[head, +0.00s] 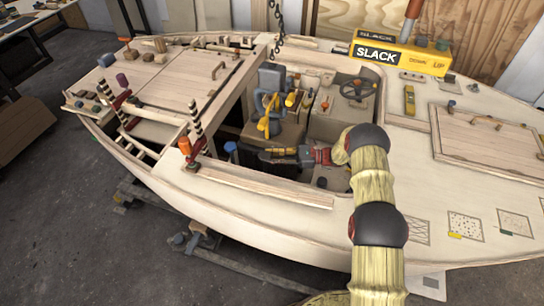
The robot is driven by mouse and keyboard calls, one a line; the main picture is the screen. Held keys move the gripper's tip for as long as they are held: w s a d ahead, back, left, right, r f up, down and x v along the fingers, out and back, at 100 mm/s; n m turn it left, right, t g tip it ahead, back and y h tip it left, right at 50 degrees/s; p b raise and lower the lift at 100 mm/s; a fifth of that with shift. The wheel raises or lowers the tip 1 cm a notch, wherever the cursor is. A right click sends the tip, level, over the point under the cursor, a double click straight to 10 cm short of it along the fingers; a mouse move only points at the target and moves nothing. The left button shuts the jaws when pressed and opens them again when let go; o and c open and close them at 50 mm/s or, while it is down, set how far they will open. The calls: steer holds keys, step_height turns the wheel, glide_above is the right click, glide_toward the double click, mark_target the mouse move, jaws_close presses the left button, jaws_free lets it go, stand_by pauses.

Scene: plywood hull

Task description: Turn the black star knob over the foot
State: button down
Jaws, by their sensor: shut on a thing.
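My gripper (246,150) reaches left from my red wrist, low over the cockpit opening. It is dark and shut at its tips on a small dark thing, which I take to be the black star knob; the fingers hide most of it and its star shape cannot be made out. The foot under it cannot be made out either. A blue-topped post (231,148) stands just left of the fingertips; I cannot tell whether they touch.
A blue and yellow mechanism (268,112) stands just behind my gripper. A steering wheel (357,89) is behind my arm. A chain (279,25) hangs above the cockpit. A wooden plank (265,184) lies in front.

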steer(key=shift+w+a, duration=0.1)
steer(key=shift+a, duration=0.15)
steer(key=shift+w+n+g+b, duration=0.2)
steer(key=shift+n+g+b, duration=0.55)
steer(key=shift+g+b, duration=0.55)
steer(key=shift+w+n+g+b, duration=0.15)
steer(key=shift+n+g+b, duration=0.75)
steer(key=shift+b, duration=0.55)
steer(key=shift+a+r, duration=0.1)
